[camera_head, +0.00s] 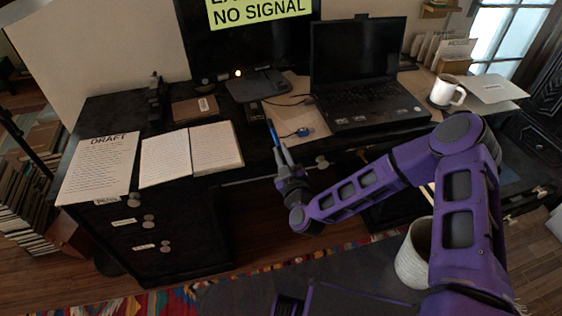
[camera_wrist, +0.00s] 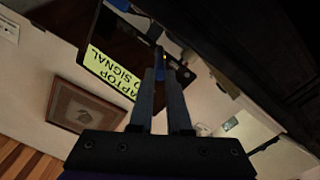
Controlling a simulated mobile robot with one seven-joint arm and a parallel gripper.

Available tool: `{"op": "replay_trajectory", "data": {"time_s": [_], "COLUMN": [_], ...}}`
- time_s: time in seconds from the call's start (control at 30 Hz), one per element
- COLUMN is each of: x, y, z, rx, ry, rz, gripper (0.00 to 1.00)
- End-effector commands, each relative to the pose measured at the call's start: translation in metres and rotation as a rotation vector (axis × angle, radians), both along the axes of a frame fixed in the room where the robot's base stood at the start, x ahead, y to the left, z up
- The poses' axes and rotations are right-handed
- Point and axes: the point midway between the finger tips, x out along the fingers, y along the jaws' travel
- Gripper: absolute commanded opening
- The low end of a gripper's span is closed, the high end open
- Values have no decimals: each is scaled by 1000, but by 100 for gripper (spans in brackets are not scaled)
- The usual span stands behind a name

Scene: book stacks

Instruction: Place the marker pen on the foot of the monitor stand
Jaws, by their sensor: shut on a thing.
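My gripper (camera_head: 283,153) is shut on the blue marker pen (camera_head: 274,132), which points up and slightly left from the fingertips. It is at the front edge of the desk, right of the open book. In the wrist view, my gripper (camera_wrist: 163,78) holds the pen (camera_wrist: 160,72), seen nearly end-on between the fingers. The monitor (camera_head: 235,40) stands at the back with a yellow "NO SIGNAL" sign. The dark foot of its stand (camera_head: 258,86) lies flat on the desk, behind and left of the pen, and apart from it.
An open laptop (camera_head: 365,106) stands right of the foot, with a white mug (camera_head: 447,92) beyond it. A small black object (camera_head: 255,111) and a blue-ended cable (camera_head: 304,131) lie nearby. An open book (camera_head: 192,153) and a draft sheet (camera_head: 100,168) cover the left.

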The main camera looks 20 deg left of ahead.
Motion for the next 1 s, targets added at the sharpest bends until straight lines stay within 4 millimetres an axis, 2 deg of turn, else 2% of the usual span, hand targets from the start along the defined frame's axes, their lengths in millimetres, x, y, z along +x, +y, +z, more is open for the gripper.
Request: {"op": "replay_trajectory", "data": {"time_s": [0.27,0.67,0.7,0.87,1.0], "x": [0,0,0,0,0], "y": [0,0,0,0,0], "z": [-35,-41,-41,-40,-40], "rx": [-2,-1,-1,-1,-1], "ry": [1,-2,-2,-1,-1], "rz": [0,0,0,0,0], "gripper": [0,0,17,46,46]}}
